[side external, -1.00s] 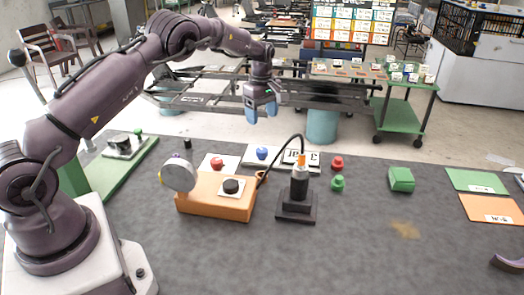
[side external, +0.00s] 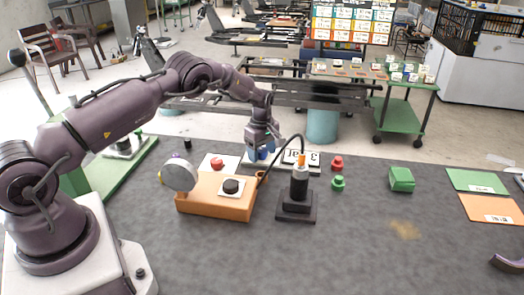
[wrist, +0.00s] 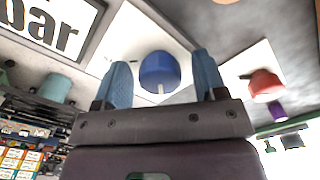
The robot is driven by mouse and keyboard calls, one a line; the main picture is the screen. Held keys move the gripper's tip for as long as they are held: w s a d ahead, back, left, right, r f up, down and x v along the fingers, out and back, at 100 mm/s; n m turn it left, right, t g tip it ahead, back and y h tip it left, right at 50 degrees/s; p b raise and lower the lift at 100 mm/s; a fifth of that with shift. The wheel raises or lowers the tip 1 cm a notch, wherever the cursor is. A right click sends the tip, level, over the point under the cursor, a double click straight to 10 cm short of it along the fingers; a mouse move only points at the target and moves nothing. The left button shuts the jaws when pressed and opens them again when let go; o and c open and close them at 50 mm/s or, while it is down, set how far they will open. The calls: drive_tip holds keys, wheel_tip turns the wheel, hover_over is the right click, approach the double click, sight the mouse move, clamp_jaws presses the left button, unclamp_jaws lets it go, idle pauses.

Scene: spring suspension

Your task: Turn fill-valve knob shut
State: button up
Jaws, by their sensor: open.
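A blue knob (wrist: 160,70) with a white pointer mark sits on a white plate (wrist: 148,28) in the wrist view. My gripper (wrist: 162,76) is open, with one blue finger on each side of this knob and visible gaps between. In the side view my gripper (side external: 262,153) is low over the blue knob's plate, and the fingers largely hide the knob. A red knob (side external: 217,163) on its own white plate is to the left of it; it also shows at the right in the wrist view (wrist: 265,84). No label shows which knob is the fill valve.
An orange box (side external: 215,198) with a round gauge (side external: 179,174) and a black knob (side external: 231,186) stands in front. A black post (side external: 298,188) with a curved cable stands to the right. A "bar" display (wrist: 50,28) is beside the blue knob. The table's front right is mostly clear.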

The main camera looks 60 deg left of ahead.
drive_tip(key=c, duration=0.9)
